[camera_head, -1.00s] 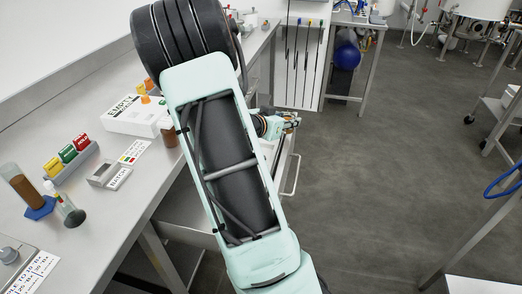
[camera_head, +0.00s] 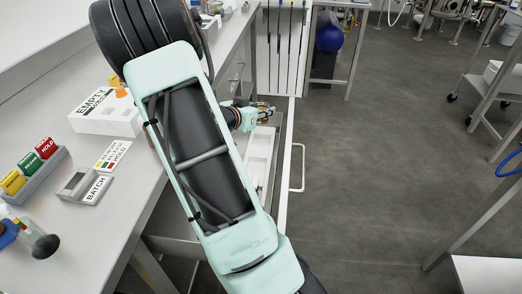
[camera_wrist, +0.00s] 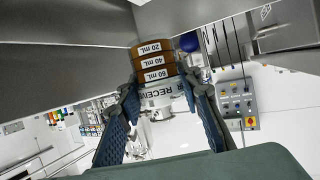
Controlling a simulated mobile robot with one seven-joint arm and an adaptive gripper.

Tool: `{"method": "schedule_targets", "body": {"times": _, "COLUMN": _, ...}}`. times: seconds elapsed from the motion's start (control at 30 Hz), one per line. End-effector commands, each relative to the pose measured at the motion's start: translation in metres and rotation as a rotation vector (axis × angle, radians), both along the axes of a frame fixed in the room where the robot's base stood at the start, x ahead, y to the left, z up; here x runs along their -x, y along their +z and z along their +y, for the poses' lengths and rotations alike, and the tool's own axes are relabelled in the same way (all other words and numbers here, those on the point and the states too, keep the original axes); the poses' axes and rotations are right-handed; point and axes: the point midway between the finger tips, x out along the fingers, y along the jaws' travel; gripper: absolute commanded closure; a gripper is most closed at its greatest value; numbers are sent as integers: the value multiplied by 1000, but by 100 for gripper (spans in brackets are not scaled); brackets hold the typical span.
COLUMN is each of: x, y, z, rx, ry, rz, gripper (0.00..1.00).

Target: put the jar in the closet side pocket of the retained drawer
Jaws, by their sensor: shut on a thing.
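The jar (camera_wrist: 157,72) is in the wrist view, between the two fingers of my gripper (camera_wrist: 160,92). It has a brown body with white 20, 40 and 60 mL labels and a white part lettered "RECEIVER", upside down in the picture. My gripper is shut on it. In the head view my gripper (camera_head: 262,114) is above the far end of the open drawer, and the jar cannot be made out clearly. The drawer (camera_head: 289,150) has a white tray inside (camera_head: 259,147). My arm covers part of the drawer, and its side pocket cannot be told apart.
The counter at left holds a white "EMPTY" box (camera_head: 106,112), a small "BATCH" device (camera_head: 85,187), a rack of coloured blocks (camera_head: 42,175) and a flask (camera_head: 42,243). A drawer handle (camera_head: 298,167) sticks out to the right. The floor (camera_head: 370,170) right of it is clear.

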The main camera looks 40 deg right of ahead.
Motion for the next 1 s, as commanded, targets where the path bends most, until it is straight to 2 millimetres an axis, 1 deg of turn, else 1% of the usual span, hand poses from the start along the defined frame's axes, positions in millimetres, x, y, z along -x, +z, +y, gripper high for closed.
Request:
{"method": "schedule_targets", "body": {"times": 0.2, "x": 1, "y": -39, "z": -1, "rx": 1, "ry": -1, "rz": 3, "gripper": 97}}
{"method": "schedule_targets", "body": {"times": 0.3, "x": 0, "y": -55, "z": -1, "rx": 1, "ry": 0, "rz": 2, "gripper": 97}}
{"method": "schedule_targets", "body": {"times": 0.53, "x": 0, "y": -72, "z": -1, "rx": 1, "ry": 0, "rz": 1, "gripper": 97}}
{"method": "schedule_targets", "body": {"times": 0.7, "x": 1, "y": -98, "z": -1, "rx": 1, "ry": 0, "rz": 2, "gripper": 97}}
{"method": "schedule_targets", "body": {"times": 0.8, "x": 0, "y": -103, "z": 0, "rx": 2, "ry": 0, "rz": -1, "gripper": 97}}
{"method": "schedule_targets", "body": {"times": 1.0, "x": 0, "y": -102, "z": 0, "rx": 1, "ry": 0, "rz": -3, "gripper": 97}}
